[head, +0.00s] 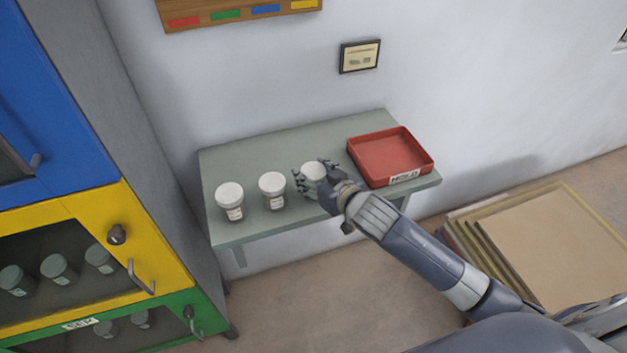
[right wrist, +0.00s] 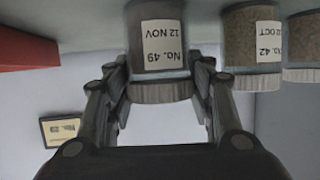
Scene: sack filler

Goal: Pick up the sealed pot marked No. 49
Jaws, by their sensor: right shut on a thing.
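The pot marked No. 49 (right wrist: 160,47) shows upside down in the right wrist view, with a label reading "No. 49 12 NOV" and a white lid. In the head view its white lid (head: 314,170) is the rightmost of three in a row on the shelf. My right gripper (head: 318,180) is shut on this pot, with fingers on both sides of it in the right wrist view (right wrist: 160,88). I cannot tell whether the pot is clear of the shelf. My left gripper is not in view.
Two more white-lidded pots (head: 230,201) (head: 272,190) stand left on the grey shelf (head: 290,138); one reads No. 42 (right wrist: 252,45). A red tray (head: 367,165) marked HOLD is at right. A coloured cabinet (head: 85,230) stands left, stacked boards (head: 560,235) lower right.

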